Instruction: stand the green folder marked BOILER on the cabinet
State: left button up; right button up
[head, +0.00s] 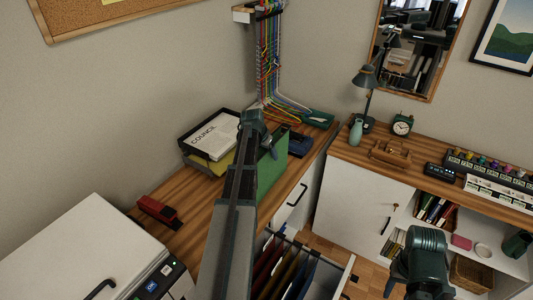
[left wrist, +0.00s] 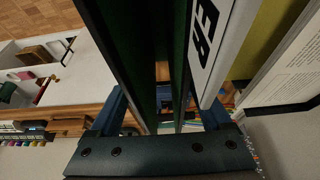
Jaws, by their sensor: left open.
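The green folder (head: 273,162) is upright on or just above the wooden top, beside the paper tray; my left arm hides part of it and its base. In the left wrist view its pale spine (left wrist: 212,45) shows the letters "ER". My left gripper (head: 256,127) is at the folder's upper edge. In the left wrist view the open fingers (left wrist: 160,115) are on either side of the folder, and I cannot tell whether they touch it. My right arm shows at the lower right of the head view, but its fingertips cannot be made out.
The black tray (head: 190,160) with a COUNCIL paper is left of the folder. A red stapler (head: 158,210) lies nearer. Coloured cables (head: 270,60) hang behind. An open drawer of hanging files (head: 280,268) is in front. A lamp (head: 366,85) and clock (head: 402,124) stand on the right-hand cabinet (head: 365,197).

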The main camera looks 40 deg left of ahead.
pick_arm(q)
jog(key=p+v, duration=1.1)
jog(key=v, duration=0.1)
jog(key=shift+d, duration=0.1)
jog(key=d+m+g, duration=0.1)
jog(key=d+m, duration=0.1)
jog(key=d, duration=1.5)
jog(key=s+d+m+g, duration=0.1)
jog(key=s+d, duration=0.4)
jog(key=d, duration=0.5)
jog(key=s+d+f+m+g, duration=0.1)
jog(key=s+d, duration=0.5)
jog(key=d, duration=0.4)
jog(key=s+d+m+g, duration=0.1)
jog(key=s+d, duration=0.4)
jog(key=d, duration=0.5)
jog(key=shift+s+d+f+g+y, duration=0.2)
jog(key=shift+s+d+g+y, duration=0.1)
jog(key=shift+s+y, duration=0.1)
